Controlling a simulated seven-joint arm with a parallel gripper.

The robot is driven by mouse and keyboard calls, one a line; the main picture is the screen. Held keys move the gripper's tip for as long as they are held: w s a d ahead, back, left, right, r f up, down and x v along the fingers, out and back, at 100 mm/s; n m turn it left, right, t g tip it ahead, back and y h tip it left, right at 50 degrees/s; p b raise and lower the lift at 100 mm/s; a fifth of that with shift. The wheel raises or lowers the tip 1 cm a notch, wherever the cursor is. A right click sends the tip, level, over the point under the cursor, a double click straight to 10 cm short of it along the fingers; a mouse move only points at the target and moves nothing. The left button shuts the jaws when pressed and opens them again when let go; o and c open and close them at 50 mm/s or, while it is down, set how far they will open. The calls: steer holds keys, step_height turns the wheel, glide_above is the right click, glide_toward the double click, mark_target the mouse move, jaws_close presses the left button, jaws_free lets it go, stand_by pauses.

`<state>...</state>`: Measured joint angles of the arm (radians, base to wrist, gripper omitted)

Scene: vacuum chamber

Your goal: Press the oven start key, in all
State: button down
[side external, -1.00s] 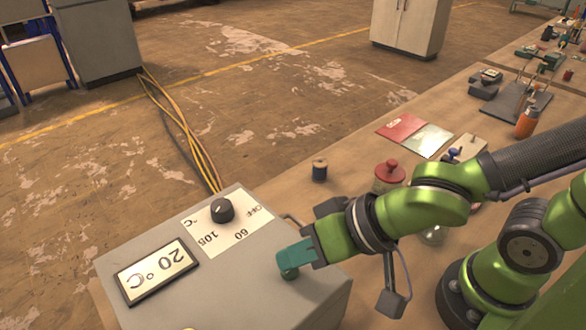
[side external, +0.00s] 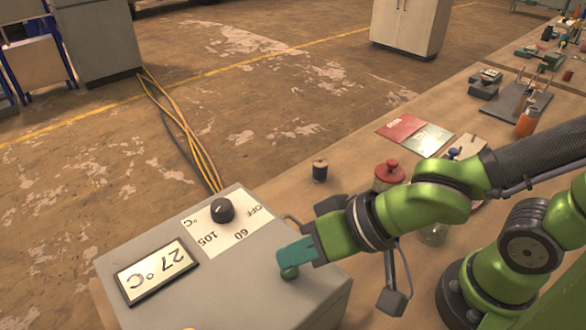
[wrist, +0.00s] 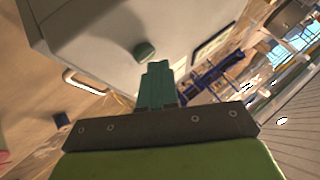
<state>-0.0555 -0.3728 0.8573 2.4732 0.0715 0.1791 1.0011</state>
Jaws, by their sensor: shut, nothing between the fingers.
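The oven control box (side external: 235,290) is a grey box at the front of the bench. Its display (side external: 156,271) reads 27 °C, and a black knob (side external: 222,210) sits on a white dial plate marked OFF, 60 and 105. A round green key (side external: 289,273) stands on the box's top near its right side. My gripper (side external: 283,256) is shut and empty, its teal fingertips just above the green key. In the wrist view the green key (wrist: 145,52) shows just beyond the shut fingertips (wrist: 155,68), with a small gap visible.
A dark spool (side external: 319,170), a red-lidded jar (side external: 389,175) and red and green sheets (side external: 413,134) lie on the bench behind my arm. A metal handle (wrist: 84,82) projects from the box's side. Yellow cables run across the floor behind the box.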

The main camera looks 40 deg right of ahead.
mark_target(298, 269)
steer(key=shift+r, duration=0.4)
steer(key=shift+r, duration=2.55)
steer(key=shift+f, duration=0.1)
steer(key=w+d+m+h, duration=0.1)
steer(key=d+m+h, duration=0.1)
steer(key=d, duration=2.2)
steer(key=shift+r+h, duration=0.3)
steer(key=shift+h, duration=0.4)
